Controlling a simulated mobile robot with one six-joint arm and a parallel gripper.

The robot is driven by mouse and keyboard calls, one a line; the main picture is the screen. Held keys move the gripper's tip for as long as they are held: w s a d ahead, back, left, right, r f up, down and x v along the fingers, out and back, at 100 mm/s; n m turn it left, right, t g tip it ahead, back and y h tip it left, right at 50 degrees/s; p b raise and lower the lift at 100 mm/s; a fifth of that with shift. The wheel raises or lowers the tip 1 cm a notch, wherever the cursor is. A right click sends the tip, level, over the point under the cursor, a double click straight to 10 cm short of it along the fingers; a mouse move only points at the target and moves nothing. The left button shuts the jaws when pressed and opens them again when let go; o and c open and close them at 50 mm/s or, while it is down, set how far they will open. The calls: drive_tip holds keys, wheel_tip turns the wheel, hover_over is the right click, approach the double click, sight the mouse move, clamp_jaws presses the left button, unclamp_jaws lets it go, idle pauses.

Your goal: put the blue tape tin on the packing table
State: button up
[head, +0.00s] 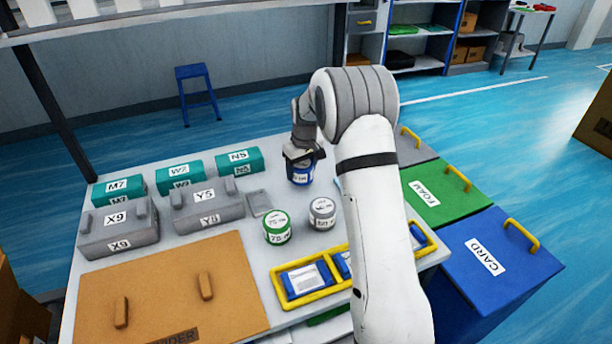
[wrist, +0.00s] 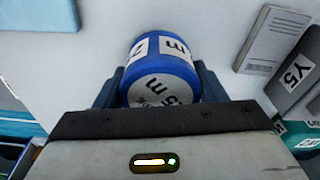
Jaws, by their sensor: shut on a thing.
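The blue tape tin (head: 301,170) is a short blue cylinder with white labels. It is at the far part of the white table (head: 240,262), which may be the packing table; no label on the table shows. My gripper (head: 300,150) is above the tin with its jaws shut on it. In the wrist view the tin (wrist: 160,68) sits between the two dark fingers. I cannot tell whether the tin's base touches the table.
A green tin (head: 277,228) and a grey tin (head: 322,213) stand nearer. Teal boxes (head: 180,177) and grey boxes (head: 118,230) are at the left, with a brown board (head: 170,285) in front. A yellow-rimmed tray (head: 305,278) and lidded bins (head: 445,193) are at the right.

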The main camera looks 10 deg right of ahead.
sight(302, 176)
drive_tip(key=shift+f, duration=1.45)
drive_tip(key=shift+f, duration=0.15)
drive_tip(key=o, duration=1.2)
